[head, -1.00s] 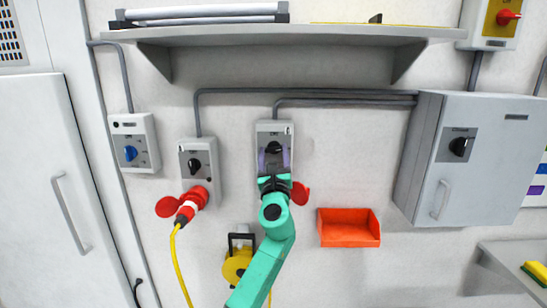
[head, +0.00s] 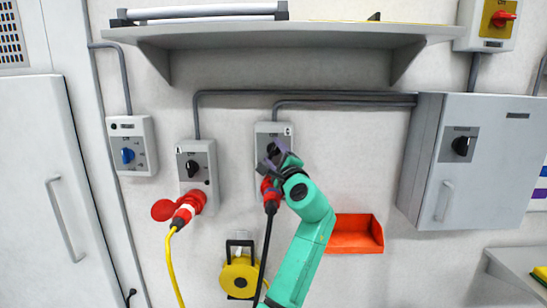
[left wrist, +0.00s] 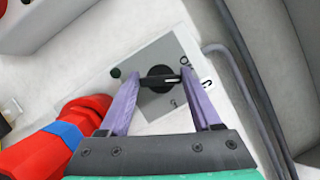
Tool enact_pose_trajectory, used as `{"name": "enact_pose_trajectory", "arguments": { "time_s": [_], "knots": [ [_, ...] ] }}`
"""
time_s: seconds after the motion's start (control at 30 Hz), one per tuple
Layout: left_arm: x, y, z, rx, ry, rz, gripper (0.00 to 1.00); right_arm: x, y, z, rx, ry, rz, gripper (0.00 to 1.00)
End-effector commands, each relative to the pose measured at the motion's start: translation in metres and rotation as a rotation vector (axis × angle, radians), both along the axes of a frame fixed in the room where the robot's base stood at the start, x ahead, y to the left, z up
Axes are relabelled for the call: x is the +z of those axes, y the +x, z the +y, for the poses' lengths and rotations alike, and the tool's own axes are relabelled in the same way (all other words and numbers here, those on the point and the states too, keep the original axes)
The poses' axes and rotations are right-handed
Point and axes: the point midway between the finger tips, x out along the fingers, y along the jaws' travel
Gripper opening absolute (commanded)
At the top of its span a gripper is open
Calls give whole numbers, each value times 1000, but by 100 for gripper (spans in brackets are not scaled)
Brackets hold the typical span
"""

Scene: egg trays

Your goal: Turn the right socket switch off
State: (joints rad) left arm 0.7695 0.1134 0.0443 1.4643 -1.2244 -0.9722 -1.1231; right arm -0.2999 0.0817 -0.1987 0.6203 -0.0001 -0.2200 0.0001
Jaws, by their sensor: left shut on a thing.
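The right socket (head: 262,130) is a grey box on the wall with a black rotary switch (left wrist: 160,78) on a grey plate. My left gripper (head: 281,155) is at this switch, tilted, and partly hides it in the head view. In the left wrist view its two purple fingers are on either side of the knob, shut on it. The knob's white mark points right in that view; the lettering is too small to read surely. A red plug (head: 270,190) with a blue ring and black cable is at the socket's lower part. My right gripper is not in view.
The left socket (head: 197,160) has a red plug (head: 188,208) with a yellow cable. A blue-knob switch box (head: 130,145) is further left. A shelf (head: 290,34) is above, an orange bin (head: 355,235) lower right, a grey cabinet (head: 470,185) at right.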

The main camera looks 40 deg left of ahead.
Motion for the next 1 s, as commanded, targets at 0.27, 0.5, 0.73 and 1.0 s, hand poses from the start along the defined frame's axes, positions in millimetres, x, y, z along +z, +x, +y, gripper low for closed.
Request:
{"name": "enact_pose_trajectory", "arguments": {
  "time_s": [0.27, 0.5, 0.73, 1.0],
  "knots": [
    [1, 1, -1, -3, -190, -143, 9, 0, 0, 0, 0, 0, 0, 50],
    [1, 1, -1, -3, -307, -230, 9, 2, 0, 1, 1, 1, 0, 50],
    [2, 1, -1, -3, -362, -275, 9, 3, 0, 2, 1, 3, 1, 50],
    [2, 1, 0, -3, -376, -286, 9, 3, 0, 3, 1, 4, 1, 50]
  ]
}}
